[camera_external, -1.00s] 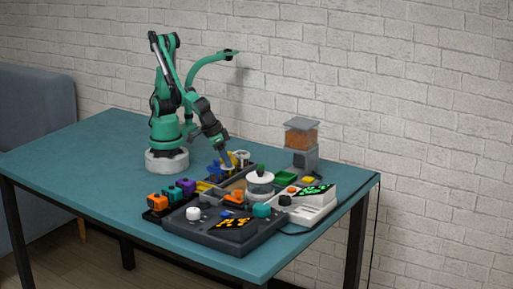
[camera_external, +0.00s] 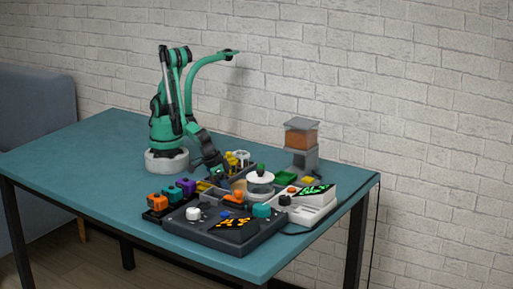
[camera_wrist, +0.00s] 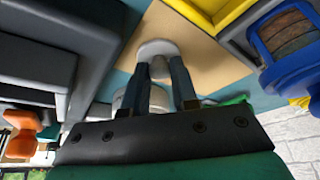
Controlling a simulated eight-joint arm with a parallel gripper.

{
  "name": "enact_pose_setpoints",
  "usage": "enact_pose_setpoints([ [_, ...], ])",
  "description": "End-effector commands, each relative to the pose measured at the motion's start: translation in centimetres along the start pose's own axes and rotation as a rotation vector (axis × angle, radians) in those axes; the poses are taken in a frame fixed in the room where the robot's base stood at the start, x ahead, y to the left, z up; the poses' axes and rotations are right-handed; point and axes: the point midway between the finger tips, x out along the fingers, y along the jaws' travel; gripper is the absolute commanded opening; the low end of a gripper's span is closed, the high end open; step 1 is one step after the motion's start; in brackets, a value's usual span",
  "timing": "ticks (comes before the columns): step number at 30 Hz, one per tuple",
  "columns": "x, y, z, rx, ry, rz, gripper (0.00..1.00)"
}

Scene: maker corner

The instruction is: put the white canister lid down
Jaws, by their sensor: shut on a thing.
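The white canister lid (camera_wrist: 158,48) is a pale round piece at the tips of my gripper (camera_wrist: 160,66) in the wrist view. The two fingers are close together and shut on it, and they hide part of it. Beyond it is a beige surface (camera_wrist: 205,55); I cannot tell whether the lid touches it. A pale cylinder (camera_wrist: 131,94) shows partly behind the fingers. The held lid is too small to make out there.
A blue container (camera_wrist: 287,40) and a yellow edge (camera_wrist: 215,15) lie close on the right in the wrist view, with grey blocks (camera_wrist: 45,50) on the left. A dark control panel (camera_external: 225,232) stands in front. The left part of the table (camera_external: 85,150) is clear.

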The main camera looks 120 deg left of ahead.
Motion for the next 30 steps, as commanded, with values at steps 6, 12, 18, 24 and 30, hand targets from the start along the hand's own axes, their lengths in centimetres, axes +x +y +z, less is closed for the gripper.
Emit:
enact_pose_setpoints([
  [6, 0.3, 0.0, 0.1, 0.0, 0.0, 0.0, 0.0],
  [12, 0.2, 0.0, 0.1, 0.0, 0.0, 0.0, 0.55],
  [18, 0.2, 0.0, 0.1, 0.0, 0.0, 0.0, 0.55],
  [24, -0.7, 0.0, 0.0, 0.001, 0.0, 0.0, 0.55],
  [30, -3.3, -0.1, 0.0, 0.002, 0.0, 0.0, 0.55],
])
